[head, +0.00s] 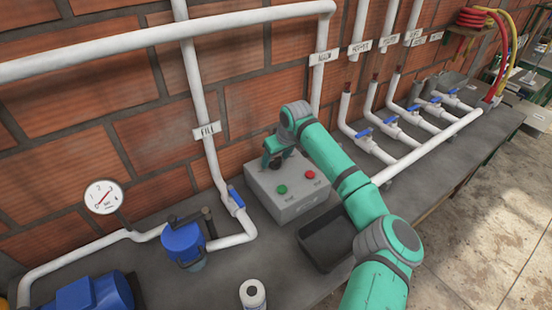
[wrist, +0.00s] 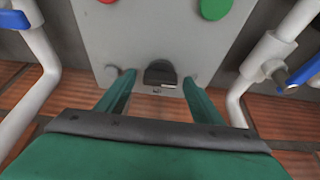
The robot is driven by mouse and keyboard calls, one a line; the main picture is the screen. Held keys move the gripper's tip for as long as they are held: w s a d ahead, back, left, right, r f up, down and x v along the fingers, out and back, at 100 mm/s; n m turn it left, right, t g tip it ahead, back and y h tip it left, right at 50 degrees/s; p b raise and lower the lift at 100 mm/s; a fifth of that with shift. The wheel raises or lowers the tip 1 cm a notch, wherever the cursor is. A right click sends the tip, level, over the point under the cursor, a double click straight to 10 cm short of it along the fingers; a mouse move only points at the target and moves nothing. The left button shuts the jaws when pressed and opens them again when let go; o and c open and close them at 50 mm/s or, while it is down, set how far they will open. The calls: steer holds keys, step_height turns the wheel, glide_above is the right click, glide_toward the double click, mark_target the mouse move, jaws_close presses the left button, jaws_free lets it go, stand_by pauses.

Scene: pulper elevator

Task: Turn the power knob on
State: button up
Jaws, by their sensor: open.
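The grey control box (head: 294,201) sits on the bench against the brick wall, with a green button (head: 282,189) and a red button (head: 310,174) on it. The black power knob (wrist: 160,73) shows in the wrist view on the grey panel (wrist: 150,40), with a small white mark on it. In the head view the knob (head: 275,163) is partly hidden by my gripper (head: 274,152). My gripper also shows in the wrist view (wrist: 157,82), open, with one green finger on each side of the knob. I see gaps between the fingers and the knob.
A black tray (head: 325,243) lies in front of the box, under my arm. White pipes with blue valve handles (head: 236,197) run on both sides. A blue pump (head: 184,243) and a round gauge (head: 104,197) stand at left.

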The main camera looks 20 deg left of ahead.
steer(key=shift+c, duration=0.2)
steer(key=c, duration=1)
